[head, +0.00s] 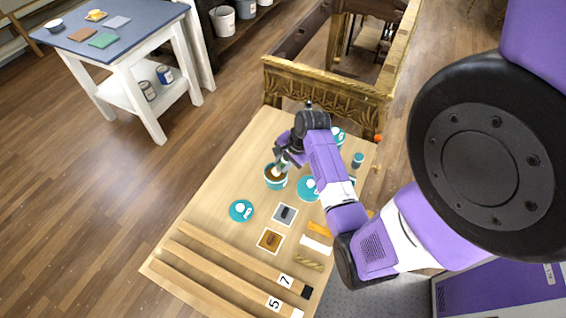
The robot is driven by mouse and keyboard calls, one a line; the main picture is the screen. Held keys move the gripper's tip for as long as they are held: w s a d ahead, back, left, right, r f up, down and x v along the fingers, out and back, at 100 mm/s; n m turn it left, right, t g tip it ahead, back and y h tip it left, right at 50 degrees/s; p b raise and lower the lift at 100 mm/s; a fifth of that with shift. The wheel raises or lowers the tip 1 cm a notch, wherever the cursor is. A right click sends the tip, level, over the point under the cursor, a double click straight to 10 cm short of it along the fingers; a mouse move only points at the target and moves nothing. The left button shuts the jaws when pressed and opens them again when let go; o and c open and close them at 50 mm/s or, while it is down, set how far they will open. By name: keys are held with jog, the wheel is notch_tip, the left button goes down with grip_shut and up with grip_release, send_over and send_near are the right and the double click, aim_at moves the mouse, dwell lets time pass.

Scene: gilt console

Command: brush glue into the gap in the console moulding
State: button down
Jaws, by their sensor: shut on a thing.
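The gilt console (330,92) stands at the back of the wooden table, its carved front facing me; I cannot make out the gap in its moulding. My gripper (284,160) is over the bowl, pointing down, shut on what looks like a slim brush (283,166). The brush's lower end is at or just over the glue; I cannot tell if it touches. A short gilt moulding piece (309,263) lies at the table's right side.
On the wooden table (215,208) are teal dishes (241,211), a grey pad (285,214), a brown pad (271,240) and long wooden strips (215,267) along the near edge. My arm hides part of the right side. A blue-topped side table (135,38) stands at the far left.

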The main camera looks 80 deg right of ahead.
jog(key=shift+f, duration=0.5)
dwell(0.7)
jog(key=shift+f, duration=0.1)
dwell(1.7)
notch_tip(320, 180, up, 3)
jog(key=p, duration=0.3)
jog(key=shift+f, duration=0.15)
jog(key=shift+r, duration=2.2)
